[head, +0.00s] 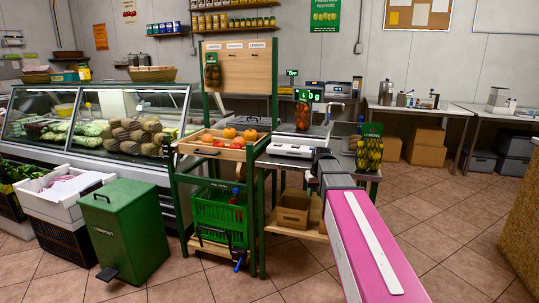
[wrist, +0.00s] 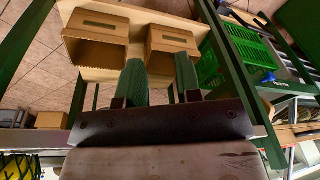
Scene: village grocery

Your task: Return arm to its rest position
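My arm, in a pink and white cover, reaches from the lower right of the head view toward the metal counter (head: 280,163). Its dark end lies in front of the counter, beside a bag of yellow-green fruit (head: 369,152). In the wrist view my gripper (wrist: 160,66) has two green fingers standing apart, with nothing between them. Beyond the fingers are two open cardboard boxes, one on the left (wrist: 95,45) and one on the right (wrist: 172,42), on a light wooden shelf. The fingertips are hard to make out in the head view.
A white scale (head: 291,150) and a bag of red fruit (head: 303,117) are on the counter. A wooden tray (head: 228,153) holds tomatoes and oranges. A green basket (head: 219,217) and green compost bin (head: 128,230) stand left. Tiled floor (head: 430,238) is clear to the right.

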